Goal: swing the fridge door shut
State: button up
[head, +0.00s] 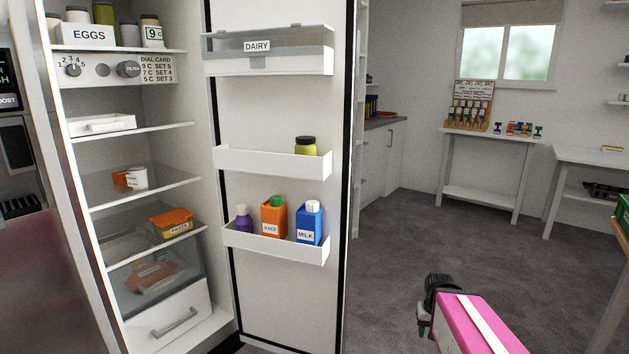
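The fridge door (275,115) stands wide open, its inner side facing me. It carries a lidded dairy bin (293,60) at the top and two open shelves below. A jar (305,145) stands on the middle shelf. A purple bottle (243,218), a juice carton (273,217) and a milk carton (308,223) stand on the lower one. The fridge interior (110,158) shows at left. My gripper (424,300) is at lower right, to the right of the door and apart from it in the picture. Its fingers are small and dark, so its opening is unclear.
Fridge shelves hold an eggs box (84,34), a white tray (102,124) and an orange-lidded pasta box (170,223). A drawer (170,320) is at the bottom. Grey floor (400,240) is clear right of the door. Tables (482,135) stand at back and right.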

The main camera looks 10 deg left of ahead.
aim_at(291, 297)
jog(key=i+l+z, duration=0.2)
jog(key=i+z, duration=0.2)
jog(key=i, duration=0.4)
jog(key=i+j+z, duration=0.1)
jog(key=i+z, duration=0.3)
jog(key=i, duration=0.4)
jog(key=i+u, duration=0.35)
jog(key=i, duration=0.2)
jog(key=i+u, duration=0.3)
jog(key=i, duration=0.25)
jog(key=i+l+u, duration=0.35)
jog(key=i, duration=0.2)
jog(key=u, duration=0.45)
jog(key=i+u, duration=0.1)
jog(key=u, duration=0.8)
jog(key=i+l+u, duration=0.1)
jog(key=u, duration=1.95)
